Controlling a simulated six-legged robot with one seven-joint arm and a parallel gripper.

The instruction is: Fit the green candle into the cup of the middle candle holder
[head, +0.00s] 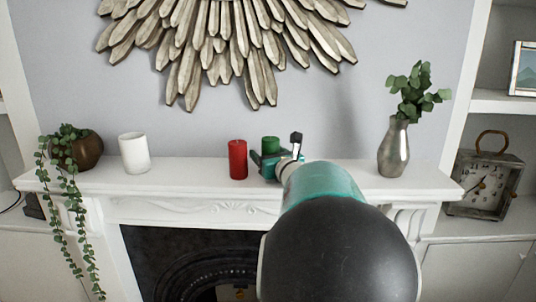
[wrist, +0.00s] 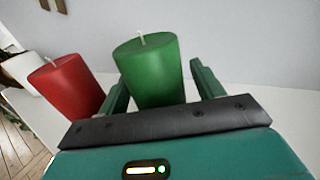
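The green candle (head: 270,144) stands upright on the white mantel shelf, just right of the red candle. In the wrist view the green candle (wrist: 152,75) shows its white wick and stands between the two fingers of my gripper (wrist: 160,80). A gap shows between the candle and the right finger, and the left finger is close beside it. My gripper (head: 270,158) is open around the candle; its lower part is hidden behind my gripper. I cannot make out a candle holder in either view.
A red candle (head: 237,160) stands close left of my gripper. A white cup-like candle (head: 134,153) and a trailing plant in a brown pot (head: 88,150) are further left. A silver vase (head: 393,150) with leaves stands right. The shelf (head: 195,174) has free room between these.

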